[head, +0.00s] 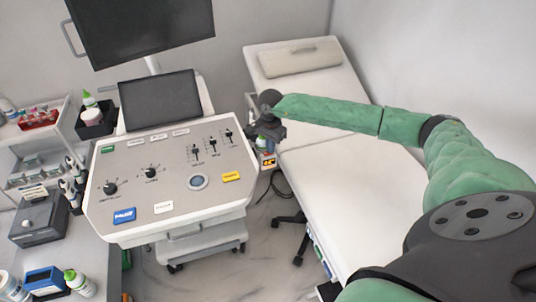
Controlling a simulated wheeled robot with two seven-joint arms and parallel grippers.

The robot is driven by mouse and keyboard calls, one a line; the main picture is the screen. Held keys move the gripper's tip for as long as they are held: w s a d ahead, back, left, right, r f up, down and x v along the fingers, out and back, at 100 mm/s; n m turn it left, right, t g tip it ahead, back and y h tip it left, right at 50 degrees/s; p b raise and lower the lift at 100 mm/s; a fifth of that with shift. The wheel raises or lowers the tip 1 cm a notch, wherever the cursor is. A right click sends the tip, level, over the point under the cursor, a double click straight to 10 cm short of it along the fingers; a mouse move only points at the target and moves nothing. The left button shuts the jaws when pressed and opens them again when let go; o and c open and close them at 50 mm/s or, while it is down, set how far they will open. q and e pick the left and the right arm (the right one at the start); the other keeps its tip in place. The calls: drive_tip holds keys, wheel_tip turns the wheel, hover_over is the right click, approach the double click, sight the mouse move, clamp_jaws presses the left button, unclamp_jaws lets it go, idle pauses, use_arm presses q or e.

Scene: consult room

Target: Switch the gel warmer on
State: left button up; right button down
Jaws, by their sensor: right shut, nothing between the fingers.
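What appears to be the gel warmer (268,162) is a small unit with an orange-yellow front at the right side of the ultrasound console. My right gripper (268,133) is at the far end of the green arm, directly above and very close to this unit. It is shut and empty. The gripper partly covers the unit, and I cannot tell whether they touch. The switch and its state are too small to make out. My left gripper is not in view.
The console (160,185) with knobs, sliders and buttons fills the middle left, below a tablet screen (160,99) and a large monitor (140,25). A white exam bed (350,180) lies to the right, under my arm. Side shelves (30,160) hold bottles and trays.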

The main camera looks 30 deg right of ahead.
idle(0.3)
drive_tip(key=shift+r+p, duration=0.45)
drive_tip(key=shift+r, duration=2.95)
